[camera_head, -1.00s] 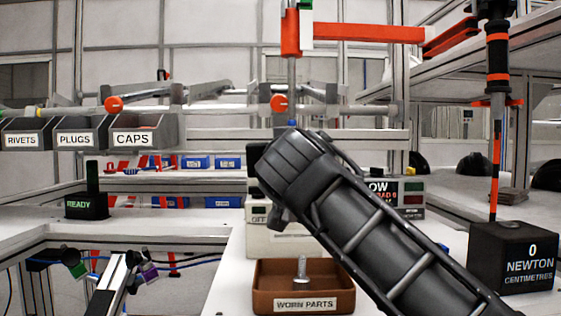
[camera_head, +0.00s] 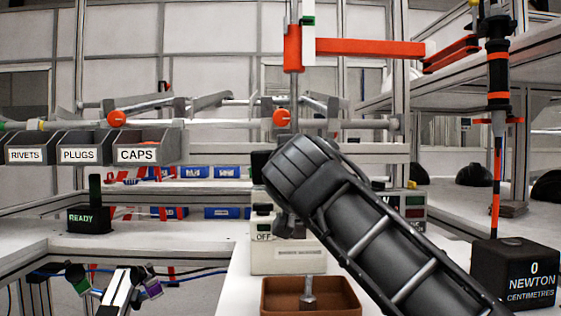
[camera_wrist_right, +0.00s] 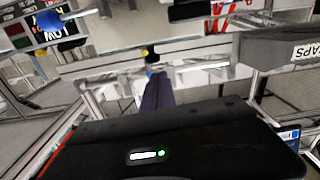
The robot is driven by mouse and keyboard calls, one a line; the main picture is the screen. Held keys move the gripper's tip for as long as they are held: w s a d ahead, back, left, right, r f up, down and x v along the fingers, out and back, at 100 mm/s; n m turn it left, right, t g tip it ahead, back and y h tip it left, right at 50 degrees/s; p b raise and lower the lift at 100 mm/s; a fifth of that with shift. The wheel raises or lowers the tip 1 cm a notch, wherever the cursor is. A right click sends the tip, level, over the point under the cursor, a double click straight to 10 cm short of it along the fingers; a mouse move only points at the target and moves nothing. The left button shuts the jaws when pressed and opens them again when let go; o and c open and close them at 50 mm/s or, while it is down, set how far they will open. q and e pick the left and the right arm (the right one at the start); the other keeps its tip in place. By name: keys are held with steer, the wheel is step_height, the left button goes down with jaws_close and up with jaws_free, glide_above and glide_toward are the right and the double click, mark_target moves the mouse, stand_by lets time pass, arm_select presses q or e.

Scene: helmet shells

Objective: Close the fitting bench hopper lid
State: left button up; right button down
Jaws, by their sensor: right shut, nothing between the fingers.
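I cannot pick out a hopper or its lid with certainty. A cream box (camera_head: 290,258) with an OFF panel stands mid-bench behind my right arm in the head view; its upper part is partly hidden. My right arm crosses from the lower right, with its black wrist in front of the box. My right gripper (camera_wrist_right: 153,75) shows in the wrist view as narrow dark fingers beyond the black housing, shut and empty. In the head view its fingers are hidden or too dark to tell.
A brown tray (camera_head: 311,282) holding a bolt sits in front of the cream box. Grey bins (camera_head: 151,139) hang at left. A READY unit (camera_head: 89,219) stands below them. A black torque block (camera_head: 515,272) is at right. A red-orange arm (camera_head: 365,47) crosses overhead.

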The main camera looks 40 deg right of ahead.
arm_select(q)
steer(key=shift+w+a+b, duration=0.1)
steer(key=shift+a+b, duration=0.2)
steer(key=shift+b, duration=0.2)
arm_select(e)
steer(key=f+v, duration=0.1)
steer(key=v, duration=0.9)
steer(key=shift+f, duration=0.25)
arm_select(q)
steer(key=shift+a, duration=0.1)
arm_select(e)
steer(key=shift+a, duration=0.1)
